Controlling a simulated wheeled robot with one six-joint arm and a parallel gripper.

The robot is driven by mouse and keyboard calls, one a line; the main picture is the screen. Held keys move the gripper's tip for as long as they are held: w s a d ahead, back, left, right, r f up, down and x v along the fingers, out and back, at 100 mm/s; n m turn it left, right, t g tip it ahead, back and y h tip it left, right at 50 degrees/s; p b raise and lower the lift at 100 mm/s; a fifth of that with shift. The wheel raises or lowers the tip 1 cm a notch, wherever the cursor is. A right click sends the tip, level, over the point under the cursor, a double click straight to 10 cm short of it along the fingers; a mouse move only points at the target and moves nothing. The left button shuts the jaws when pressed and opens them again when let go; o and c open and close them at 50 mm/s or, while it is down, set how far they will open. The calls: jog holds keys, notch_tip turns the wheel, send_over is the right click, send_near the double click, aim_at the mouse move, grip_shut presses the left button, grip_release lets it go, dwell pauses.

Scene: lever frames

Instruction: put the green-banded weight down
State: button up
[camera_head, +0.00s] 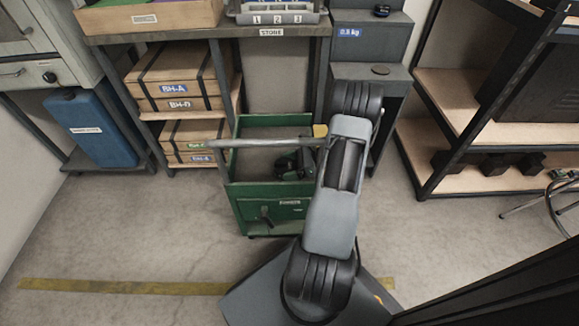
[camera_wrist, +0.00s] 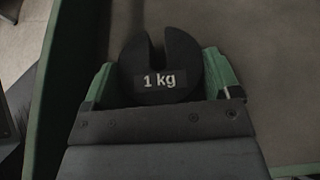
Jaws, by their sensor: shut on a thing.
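In the wrist view, a black slotted round weight (camera_wrist: 160,72) marked "1 kg" sits between the green-faced fingers of my gripper (camera_wrist: 160,82). The jaws are shut on it, with its slot pointing away from my wrist. No green band shows on the side I see. In the head view, my gripper (camera_head: 293,165) is low inside the open top of the green cart (camera_head: 263,199). The weight cannot be made out clearly there. Whether it touches the cart's floor, I cannot tell.
A grey bar (camera_head: 262,144) crosses above the cart's top. Behind stands a bench (camera_head: 271,32) with a numbered tray (camera_head: 277,16). Grey steps (camera_head: 352,50) labelled "0.8 kg" stand right of it. A blue container (camera_head: 92,130) is at left, shelving (camera_head: 480,120) at right.

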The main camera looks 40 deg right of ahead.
jog(key=o, duration=1.5)
jog(key=shift+s+a+f, duration=0.15)
jog(key=shift+f, duration=0.55)
jog(key=shift+c, duration=0.2)
jog(key=shift+r, duration=0.35)
jog(key=p+v, duration=0.1)
jog(key=v, duration=0.3)
jog(key=p+v, duration=0.1)
jog(key=v, duration=0.3)
jog(key=p+v, duration=0.2)
jog(key=v, duration=0.2)
jog(key=shift+r, duration=0.5)
jog(key=shift+w, duration=0.2)
